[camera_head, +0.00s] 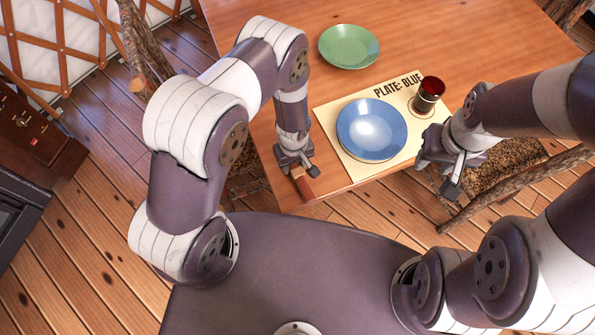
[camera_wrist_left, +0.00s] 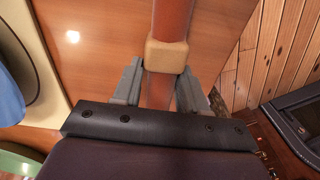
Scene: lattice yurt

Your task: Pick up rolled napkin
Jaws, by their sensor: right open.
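The rolled napkin (camera_head: 303,184) is reddish brown with a beige ring. It lies at the table's front left corner in the head view, partly hidden by my left gripper (camera_head: 297,170). In the left wrist view the napkin (camera_wrist_left: 174,18) runs between the two fingers of my left gripper (camera_wrist_left: 160,88), with its ring (camera_wrist_left: 167,56) near the fingertips. The fingers stand apart on either side of it; whether they press on it I cannot tell. My right gripper (camera_head: 452,180) is open and empty, by the table's front edge at the right.
A cream placemat (camera_head: 332,120) reading "PLATE: BLUE" bears a blue plate (camera_head: 371,130) and a dark cup with a red top (camera_head: 429,93). A green plate (camera_head: 348,46) stands farther back on the wooden table (camera_head: 450,35). A rough-wood seat (camera_head: 510,160) is at the right.

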